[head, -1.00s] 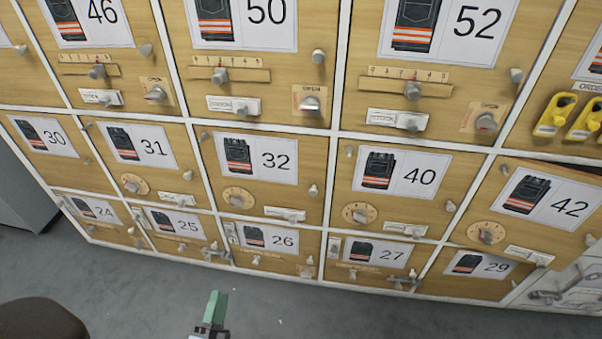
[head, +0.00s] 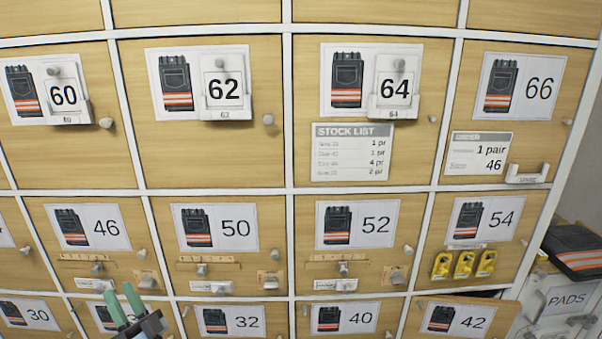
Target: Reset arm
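My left gripper (head: 119,296) shows at the lower left of the head view, with two green fingers pointing up. The fingers stand apart with nothing seen between them. It is in front of the locker wall, over the area of doors 31 (head: 104,316) and 46 (head: 90,228), and hides part of door 31. I cannot tell how far it is from the doors. My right gripper is not in view.
Wooden locker doors fill the view, numbered 60 to 66 above. A stock list (head: 352,152) hangs under 64, an order card (head: 477,153) under 66. Yellow tags (head: 464,264) hang on door 54. Door 42 (head: 458,318) stands ajar. Folded dark workwear (head: 575,250) lies at right.

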